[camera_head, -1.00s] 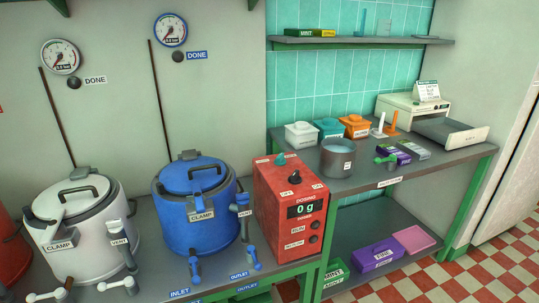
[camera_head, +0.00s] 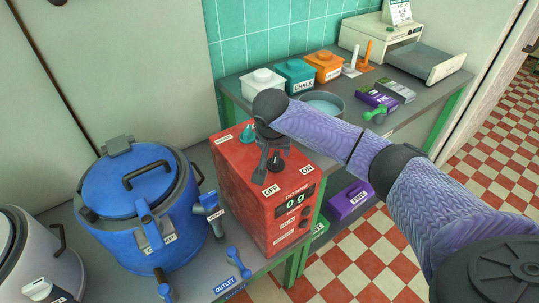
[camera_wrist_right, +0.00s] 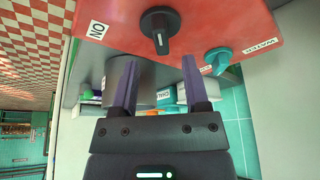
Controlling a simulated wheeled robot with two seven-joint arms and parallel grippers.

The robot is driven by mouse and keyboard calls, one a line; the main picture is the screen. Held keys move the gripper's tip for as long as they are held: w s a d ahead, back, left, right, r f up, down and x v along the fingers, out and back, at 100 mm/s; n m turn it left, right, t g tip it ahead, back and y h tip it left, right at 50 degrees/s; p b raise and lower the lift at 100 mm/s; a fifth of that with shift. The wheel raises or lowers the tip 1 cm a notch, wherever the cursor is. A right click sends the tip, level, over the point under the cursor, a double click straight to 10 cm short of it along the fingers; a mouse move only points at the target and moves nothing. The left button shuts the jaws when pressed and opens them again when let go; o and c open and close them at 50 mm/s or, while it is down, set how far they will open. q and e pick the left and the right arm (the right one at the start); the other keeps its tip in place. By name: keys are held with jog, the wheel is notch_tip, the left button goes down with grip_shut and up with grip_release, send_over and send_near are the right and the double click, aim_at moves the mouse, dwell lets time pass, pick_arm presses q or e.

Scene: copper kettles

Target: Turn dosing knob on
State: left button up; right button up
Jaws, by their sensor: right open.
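The red dosing box (camera_head: 240,185) stands on the bench with a display reading 0 g and OFF and ON labels on its sloped top. Its black dosing knob (camera_wrist_right: 160,28) shows in the right wrist view, with the white pointer line toward my gripper. A teal knob (camera_head: 247,133) sits farther back on the box; it also shows in the wrist view (camera_wrist_right: 217,58). My right gripper (camera_wrist_right: 158,62) is open and empty, its fingers spread on either side of the black knob's line but short of it. In the head view the gripper (camera_head: 266,168) largely hides that knob. My left gripper is out of view.
A blue kettle (camera_head: 130,200) stands left of the box with valve handles in front. A grey pot (camera_head: 322,104) and several lidded tubs, including a white one (camera_head: 262,85), stand behind and right. My right arm crosses over the bench's right part.

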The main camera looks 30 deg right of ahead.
aim_at(276, 157)
jog(key=b+x, duration=0.1)
jog(key=x, duration=0.3)
jog(key=shift+w+f, duration=0.1)
jog(key=shift+f, duration=0.2)
grip_shut()
